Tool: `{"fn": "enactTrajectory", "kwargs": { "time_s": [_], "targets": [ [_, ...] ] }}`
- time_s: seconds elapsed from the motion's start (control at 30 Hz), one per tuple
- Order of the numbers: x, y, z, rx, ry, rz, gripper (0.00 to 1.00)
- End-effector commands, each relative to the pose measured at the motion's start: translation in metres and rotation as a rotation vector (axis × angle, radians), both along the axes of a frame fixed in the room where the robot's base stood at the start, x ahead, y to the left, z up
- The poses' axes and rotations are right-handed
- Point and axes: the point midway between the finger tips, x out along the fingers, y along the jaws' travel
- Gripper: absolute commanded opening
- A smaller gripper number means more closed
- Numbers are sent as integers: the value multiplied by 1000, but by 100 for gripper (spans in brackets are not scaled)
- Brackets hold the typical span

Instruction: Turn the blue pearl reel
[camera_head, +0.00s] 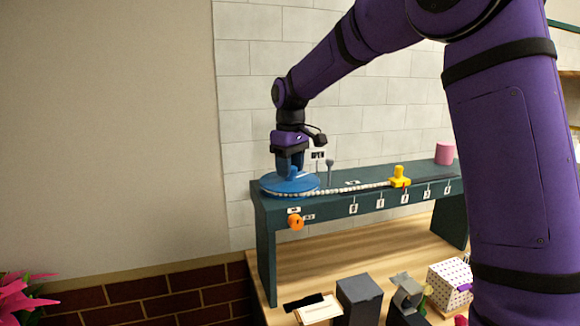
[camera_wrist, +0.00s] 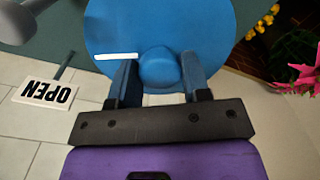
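The blue pearl reel (camera_head: 275,187) is a flat round disc lying on the left end of a dark green raised shelf. It fills the upper middle of the wrist view (camera_wrist: 112,30). A rounded blue knob (camera_wrist: 158,66) stands up from the disc, off its centre. My gripper (camera_head: 291,172) points down over the reel. A string of white pearls (camera_head: 345,189) runs from the reel's front edge rightward along the shelf.
The dark green shelf (camera_head: 263,232) carries a yellow piece (camera_head: 399,177), a grey post (camera_head: 330,172) and a pink cylinder (camera_head: 445,153). An orange knob (camera_head: 296,222) is on its front. Boxes, including a dark one (camera_head: 359,298), stand on the wooden bench below. An OPEN sign (camera_wrist: 48,93) hangs nearby.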

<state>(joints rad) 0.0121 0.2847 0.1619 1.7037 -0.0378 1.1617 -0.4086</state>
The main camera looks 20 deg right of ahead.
Motion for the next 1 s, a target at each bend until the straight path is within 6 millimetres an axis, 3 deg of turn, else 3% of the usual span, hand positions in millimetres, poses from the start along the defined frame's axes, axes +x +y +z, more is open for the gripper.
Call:
{"fn": "enactTrajectory", "kwargs": {
  "time_s": [0.03, 0.13, 0.57, 1.0],
  "targets": [
    [0, 0, 0, 0, 0, 0, 23],
    [0, 0, 0, 0, 0, 0, 1],
    [0, 0, 1, -1, 0, -99, 1],
    [0, 1, 1, 0, 0, -479, 1]
  ]
}}
